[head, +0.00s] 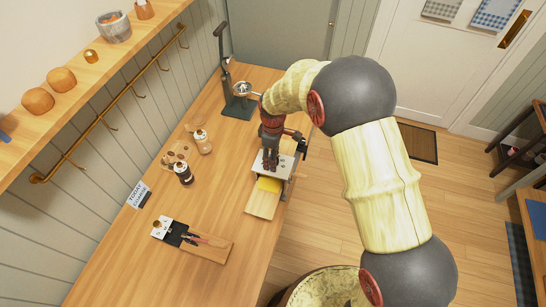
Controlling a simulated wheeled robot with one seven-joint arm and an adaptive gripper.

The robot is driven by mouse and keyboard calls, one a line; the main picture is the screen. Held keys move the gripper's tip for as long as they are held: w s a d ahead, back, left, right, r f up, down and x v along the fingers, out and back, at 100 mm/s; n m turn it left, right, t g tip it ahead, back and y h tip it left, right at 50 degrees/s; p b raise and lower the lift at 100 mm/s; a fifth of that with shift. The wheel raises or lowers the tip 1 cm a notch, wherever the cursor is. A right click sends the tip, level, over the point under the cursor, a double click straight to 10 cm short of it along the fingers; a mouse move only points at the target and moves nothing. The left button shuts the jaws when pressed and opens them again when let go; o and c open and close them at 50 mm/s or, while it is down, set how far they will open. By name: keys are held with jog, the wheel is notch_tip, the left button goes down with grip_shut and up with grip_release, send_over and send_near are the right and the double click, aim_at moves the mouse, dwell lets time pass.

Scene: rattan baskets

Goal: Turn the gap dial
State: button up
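A small roller machine (286,190) with a pale metal top stands at the table's right edge. A yellow sheet (269,184) and a wooden board (262,204) are at its front. My gripper (270,166) points down over the machine's top, near its back left part. The fingers are small and dark here, so I cannot tell whether they are open or touching the machine. I cannot make out the gap dial; my gripper and arm cover part of the machine.
A dark lever press (238,100) stands behind on the wooden table (222,190). Two grinder-like bottles (203,142) (183,174) stand to the left. A shelf (105,68) runs along the left wall. The table's middle is clear.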

notch_tip(320, 180, up, 12)
dwell(0.6)
dwell(0.5)
jog(key=s+d+r+m+t+b, duration=0.2)
jog(key=s+d+r+m+b, duration=0.2)
jog(key=s, duration=0.9)
jog(key=s+d+r+m+t+b, duration=0.3)
jog(key=s+d+m+b, duration=0.4)
jog(key=s+d+m, duration=0.3)
jog(key=shift+s+d+r+t+b, duration=0.4)
jog(key=shift+s+d, duration=0.95)
jog(key=shift+s, duration=0.95)
jog(key=shift+r, duration=0.1)
